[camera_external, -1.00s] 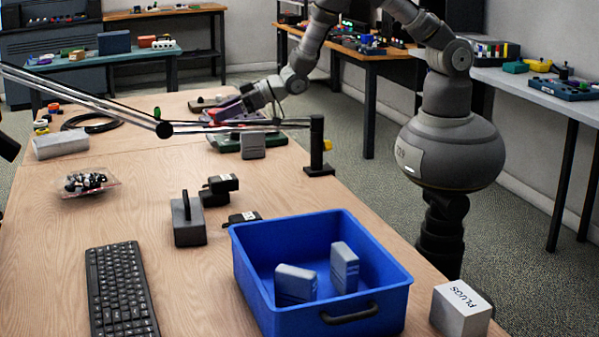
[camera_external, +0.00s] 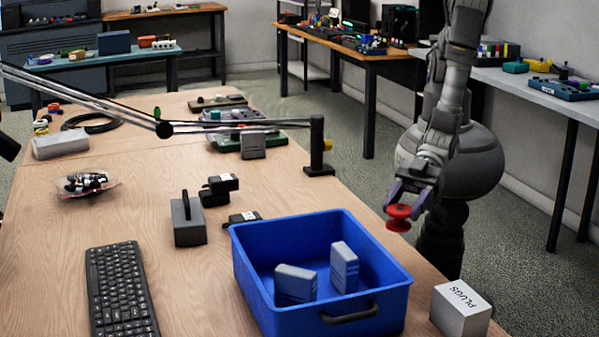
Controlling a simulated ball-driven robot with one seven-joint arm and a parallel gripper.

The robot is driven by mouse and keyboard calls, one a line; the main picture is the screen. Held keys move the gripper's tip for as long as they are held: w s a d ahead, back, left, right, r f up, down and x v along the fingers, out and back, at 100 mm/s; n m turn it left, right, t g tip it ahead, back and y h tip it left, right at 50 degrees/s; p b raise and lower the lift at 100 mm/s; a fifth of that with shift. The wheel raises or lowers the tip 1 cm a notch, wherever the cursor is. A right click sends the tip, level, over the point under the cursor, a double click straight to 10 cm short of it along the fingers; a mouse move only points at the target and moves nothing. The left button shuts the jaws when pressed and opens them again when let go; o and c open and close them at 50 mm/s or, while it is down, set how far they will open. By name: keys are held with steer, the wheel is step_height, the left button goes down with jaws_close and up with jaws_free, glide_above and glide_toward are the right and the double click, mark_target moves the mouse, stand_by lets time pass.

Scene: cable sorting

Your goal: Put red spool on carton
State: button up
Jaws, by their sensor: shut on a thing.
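The red spool (camera_external: 398,217) hangs in the air to the right of the blue bin, beyond the table's right edge in the picture. My gripper (camera_external: 396,203) points down and is shut on the spool. The fingers cover part of its upper side. The carton (camera_external: 460,311) is a small light grey box marked "PLUGS" at the front right corner of the table. Its top looks bare. The spool is above and to the left of the carton in the picture, apart from it.
A blue bin (camera_external: 301,317) with two grey adapters stands left of the carton. A black post (camera_external: 318,150) with a long lamp arm crosses the table. A keyboard (camera_external: 121,289), black adapters (camera_external: 219,186) and a grey block with a handle (camera_external: 188,221) lie further left.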

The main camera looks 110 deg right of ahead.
steer(key=s+a+n+g+y, duration=0.1)
steer(key=s+a, duration=0.2)
steer(key=s, duration=0.3)
steer(key=s+a+n+y, duration=0.1)
steer(key=s+a, duration=0.2)
steer(key=s, duration=0.2)
steer(key=b, duration=0.4)
glide_above(465, 291)
step_height(465, 291, down, 3)
steer(key=shift+r, duration=0.2)
step_height(465, 291, down, 4)
steer(key=shift+r+g+b, duration=0.2)
steer(key=shift+g+b, duration=0.1)
steer(key=shift+b, duration=0.85)
steer(key=shift+r, duration=0.15)
steer(key=o, duration=1)
